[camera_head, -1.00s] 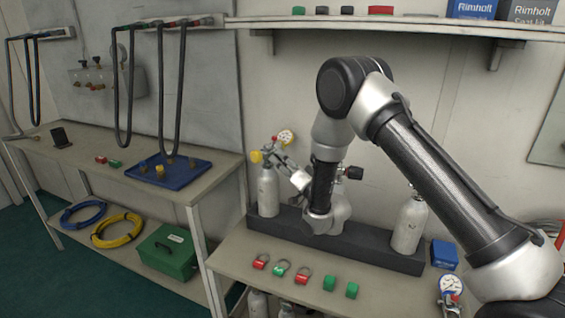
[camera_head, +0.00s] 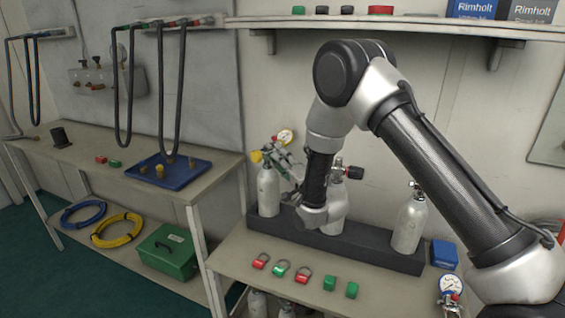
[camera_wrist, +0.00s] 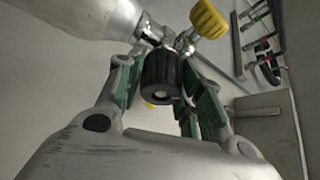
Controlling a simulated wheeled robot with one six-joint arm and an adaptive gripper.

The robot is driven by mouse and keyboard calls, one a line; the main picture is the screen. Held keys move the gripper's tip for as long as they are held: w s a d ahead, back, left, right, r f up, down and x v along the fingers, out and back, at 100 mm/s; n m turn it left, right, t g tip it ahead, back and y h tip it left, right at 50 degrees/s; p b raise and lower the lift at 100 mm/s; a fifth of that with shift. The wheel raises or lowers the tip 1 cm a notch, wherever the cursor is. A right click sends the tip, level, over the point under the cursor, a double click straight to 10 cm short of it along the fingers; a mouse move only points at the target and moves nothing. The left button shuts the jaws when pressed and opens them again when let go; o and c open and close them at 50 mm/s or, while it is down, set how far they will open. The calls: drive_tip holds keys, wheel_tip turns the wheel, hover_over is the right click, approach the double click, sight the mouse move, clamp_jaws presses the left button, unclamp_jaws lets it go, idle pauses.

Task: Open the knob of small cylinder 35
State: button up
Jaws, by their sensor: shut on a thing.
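The left small cylinder (camera_head: 268,192) stands upright in the dark rack and carries a yellow knob (camera_head: 256,157) and a round gauge (camera_head: 285,137). No number is legible on it. My gripper (camera_head: 277,160) is at its valve. In the wrist view, the green-padded fingers of my gripper (camera_wrist: 160,98) are shut on a black knob (camera_wrist: 161,72), one on each side. The yellow knob (camera_wrist: 209,18) shows just beyond it, and the pale cylinder body (camera_wrist: 85,18) is at the upper left. In the head view, the black knob is hidden by my gripper.
A middle cylinder (camera_head: 335,212) and a right cylinder (camera_head: 408,228) stand in the same rack (camera_head: 372,252). A blue box (camera_head: 445,254) is at the right. A shelf (camera_head: 400,24) runs above.

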drive_tip(key=shift+f+m, duration=0.1)
drive_tip(key=shift+m, duration=0.5)
drive_tip(key=o, duration=1)
drive_tip(key=v, duration=1.2)
drive_tip(key=shift+r, duration=0.25)
